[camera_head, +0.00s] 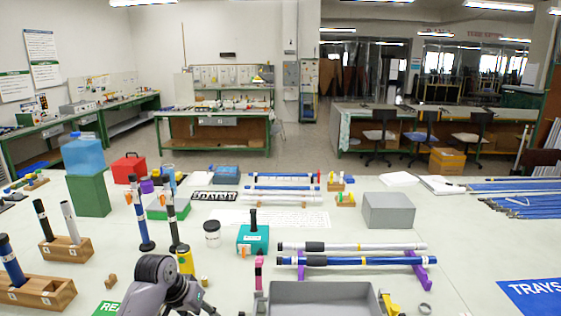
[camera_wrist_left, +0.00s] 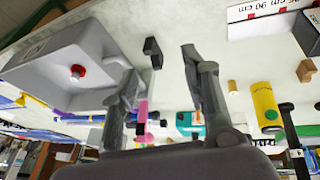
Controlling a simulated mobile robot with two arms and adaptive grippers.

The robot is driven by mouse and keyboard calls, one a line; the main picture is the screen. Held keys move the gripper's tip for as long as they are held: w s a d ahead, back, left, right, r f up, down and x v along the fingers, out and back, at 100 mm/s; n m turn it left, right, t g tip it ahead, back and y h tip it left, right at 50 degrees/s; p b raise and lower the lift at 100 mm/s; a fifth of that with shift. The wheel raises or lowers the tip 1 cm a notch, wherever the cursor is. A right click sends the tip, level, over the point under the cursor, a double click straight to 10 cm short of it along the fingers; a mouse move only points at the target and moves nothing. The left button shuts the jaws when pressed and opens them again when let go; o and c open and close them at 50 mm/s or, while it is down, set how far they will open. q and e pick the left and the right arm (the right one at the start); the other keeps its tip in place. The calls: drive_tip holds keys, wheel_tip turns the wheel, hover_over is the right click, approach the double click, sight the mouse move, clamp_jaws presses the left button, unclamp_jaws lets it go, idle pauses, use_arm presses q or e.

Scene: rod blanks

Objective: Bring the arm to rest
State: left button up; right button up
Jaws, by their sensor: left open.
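My left arm (camera_head: 160,285) comes in at the bottom of the head view, left of the middle; its jaws are not clear there. In the left wrist view my left gripper (camera_wrist_left: 158,62) has its two fingers spread, with nothing held between them. The tabletop and a small black piece (camera_wrist_left: 152,52) show beyond the gap. A grey bin (camera_wrist_left: 95,38) with a red-topped piece (camera_wrist_left: 77,71) inside is beside the left finger. My right gripper is not in view.
The grey bin (camera_head: 320,286) is right of my arm. A white rod (camera_head: 370,246) and a blue rod (camera_head: 350,261) lie on purple supports behind it. A yellow cylinder (camera_head: 185,260) stands close behind my arm. Wooden blocks (camera_head: 66,249) hold upright rods at left.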

use_arm(q)
drive_tip(key=s+d+f, duration=0.1)
drive_tip(key=s+f, duration=0.6)
drive_tip(key=s, duration=0.3)
drive_tip(key=s+a+y, duration=0.2)
drive_tip(key=s+y, duration=0.1)
drive_tip(key=s, duration=2.3)
wheel_tip(320, 180, down, 27)
drive_tip(key=s+g+b, duration=0.1)
drive_tip(key=g, duration=0.1)
drive_tip(key=s+a+f+b, duration=0.1)
drive_tip(key=s+a+f, duration=0.2)
drive_tip(key=s+f, duration=1.4)
drive_tip(key=shift+s+f+m+g, duration=0.3)
drive_tip(key=shift+s+f+g, duration=0.05)
drive_tip(key=shift+f+g, duration=0.05)
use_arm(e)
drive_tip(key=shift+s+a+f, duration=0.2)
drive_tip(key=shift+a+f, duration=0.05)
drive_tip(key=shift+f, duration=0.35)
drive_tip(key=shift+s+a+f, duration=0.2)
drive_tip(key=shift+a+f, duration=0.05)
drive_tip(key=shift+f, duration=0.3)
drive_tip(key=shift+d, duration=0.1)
